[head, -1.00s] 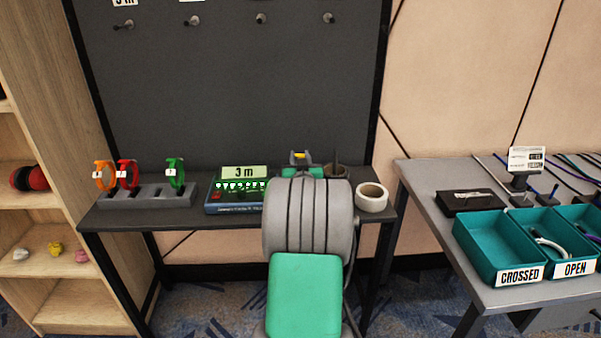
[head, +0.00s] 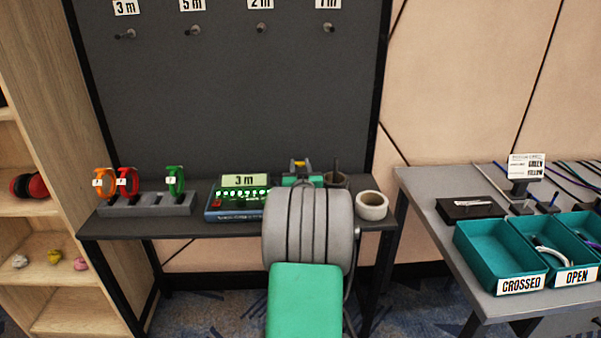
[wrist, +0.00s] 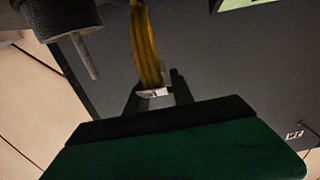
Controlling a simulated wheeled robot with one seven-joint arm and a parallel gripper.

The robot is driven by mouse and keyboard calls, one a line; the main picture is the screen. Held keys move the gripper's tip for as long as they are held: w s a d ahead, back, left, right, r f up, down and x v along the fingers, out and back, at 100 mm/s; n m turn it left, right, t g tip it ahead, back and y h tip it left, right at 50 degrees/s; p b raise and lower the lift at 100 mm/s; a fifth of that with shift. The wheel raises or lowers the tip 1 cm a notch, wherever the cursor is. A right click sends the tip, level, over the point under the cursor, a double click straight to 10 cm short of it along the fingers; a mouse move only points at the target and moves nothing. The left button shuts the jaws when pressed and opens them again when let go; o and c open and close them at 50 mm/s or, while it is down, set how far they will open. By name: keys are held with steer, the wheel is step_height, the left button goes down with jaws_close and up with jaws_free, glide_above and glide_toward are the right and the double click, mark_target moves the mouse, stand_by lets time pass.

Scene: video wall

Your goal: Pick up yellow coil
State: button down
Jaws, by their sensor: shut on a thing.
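The yellow coil (wrist: 146,45) shows in the wrist view as a curved yellow band running from the top edge down to my gripper (wrist: 156,93). My gripper is shut on it, with a small white tag between the dark fingers. In the head view, a small bit of yellow (head: 299,164) shows just beyond my arm, above the shelf table. My own arm hides most of the gripper and coil there.
A grey rack (head: 150,204) holds orange, red and green coils at left. A display box (head: 240,200) reads 3 m. A dark cup (head: 337,180) and white tape roll (head: 371,206) stand at right. Labelled pegs (head: 262,29) line the board behind. Teal bins (head: 497,258) are farther right.

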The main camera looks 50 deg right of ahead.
step_height(320, 180, up, 4)
steer(key=shift+f, duration=0.15)
steer(key=a+r+p, duration=0.1)
steer(key=a+r, duration=0.8)
steer(key=a, duration=0.5)
steer(key=shift+r, duration=0.2)
